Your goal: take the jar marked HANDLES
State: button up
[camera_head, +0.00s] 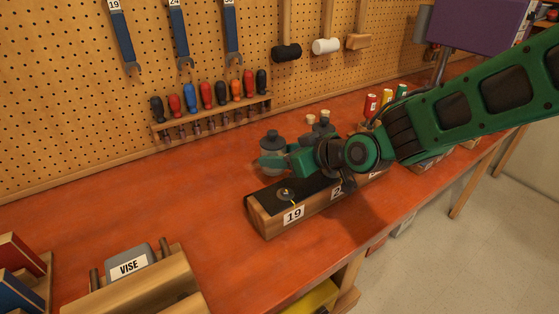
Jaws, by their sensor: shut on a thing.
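My gripper (276,160) is above the red bench, reaching in from the right with its green arm. It is shut on a small jar with a dark lid (272,138). The green jaws cover much of the jar's body, and no label on it can be read, so I cannot tell whether it is marked HANDLES. The jar looks upright; whether its base touches the bench is unclear. Just behind my gripper stand a cork-topped jar (310,119) and a dark-topped one (324,117), both partly hidden by my arm.
A wooden block with a black top and a "19" label (293,214) lies in front of my gripper. A screwdriver rack (212,115) is on the pegboard behind. The left-middle bench (130,205) is clear.

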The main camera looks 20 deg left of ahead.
notch_tip(320, 180, up, 3)
jog(key=shift+f, duration=0.2)
jog(key=s+r, duration=0.2)
jog(key=s, duration=0.1)
jog(key=s+d+r, duration=0.1)
jog(key=s+r, duration=0.1)
jog(key=s, duration=0.2)
jog(key=s+d+r, duration=0.1)
jog(key=s+r, duration=0.1)
jog(key=s, duration=0.2)
jog(key=shift+s+d+r, duration=0.15)
jog(key=shift+s+r, duration=0.05)
jog(key=shift+r, duration=0.2)
jog(key=o, duration=0.8)
jog(key=c, duration=0.8)
